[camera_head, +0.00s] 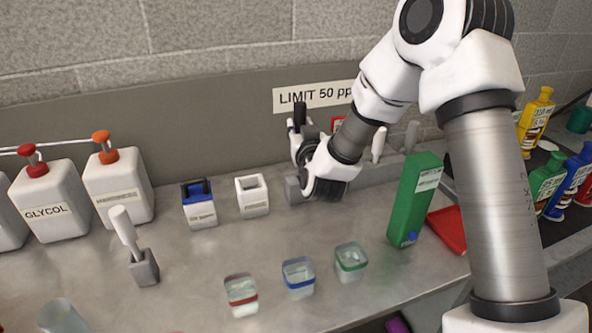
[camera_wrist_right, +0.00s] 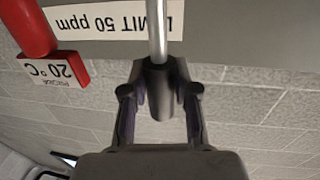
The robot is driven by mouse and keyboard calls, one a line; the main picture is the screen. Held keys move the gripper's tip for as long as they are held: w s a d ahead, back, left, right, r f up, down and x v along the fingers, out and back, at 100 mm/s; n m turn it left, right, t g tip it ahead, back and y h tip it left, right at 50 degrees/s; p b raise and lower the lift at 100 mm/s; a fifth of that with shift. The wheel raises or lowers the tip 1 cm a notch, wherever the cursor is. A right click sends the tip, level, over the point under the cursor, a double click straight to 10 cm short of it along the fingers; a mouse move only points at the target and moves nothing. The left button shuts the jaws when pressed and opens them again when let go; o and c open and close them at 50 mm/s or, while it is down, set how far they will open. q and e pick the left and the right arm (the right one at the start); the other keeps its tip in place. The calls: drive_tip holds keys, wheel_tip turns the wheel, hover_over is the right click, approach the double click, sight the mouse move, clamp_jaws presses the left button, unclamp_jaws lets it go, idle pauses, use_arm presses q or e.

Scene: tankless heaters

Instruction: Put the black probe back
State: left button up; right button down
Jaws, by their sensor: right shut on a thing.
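My right gripper (camera_head: 304,140) is at the back of the bench, in front of the wall sign. In the wrist view, its two fingers (camera_wrist_right: 158,95) are closed on the dark handle of the black probe (camera_wrist_right: 160,108). A thin silver shaft runs up from that handle to the top edge of the picture. In the head view, a black upright part, likely the probe's handle, shows at the gripper; the wrist hides the rest. A small grey block (camera_head: 293,190) stands partly hidden below the gripper. My left gripper is not in view.
A white open-topped box (camera_head: 252,197) and a blue-and-white box (camera_head: 200,213) stand left of the gripper. A white-handled tool sits in a grey block (camera_head: 144,270). A green carton (camera_head: 412,205) stands right. Several small jars (camera_head: 299,278) are in front. A red block labelled 20 °C (camera_wrist_right: 65,70) is near the probe.

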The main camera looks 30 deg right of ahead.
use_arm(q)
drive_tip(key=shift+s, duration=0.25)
use_arm(e)
wheel_tip(320, 180, down, 8)
drive_tip(key=shift+s, duration=0.35)
drive_tip(key=shift+f, duration=0.25)
drive_tip(key=c, duration=0.9)
unclamp_jaws()
drive_tip(key=shift+w+f, duration=0.1)
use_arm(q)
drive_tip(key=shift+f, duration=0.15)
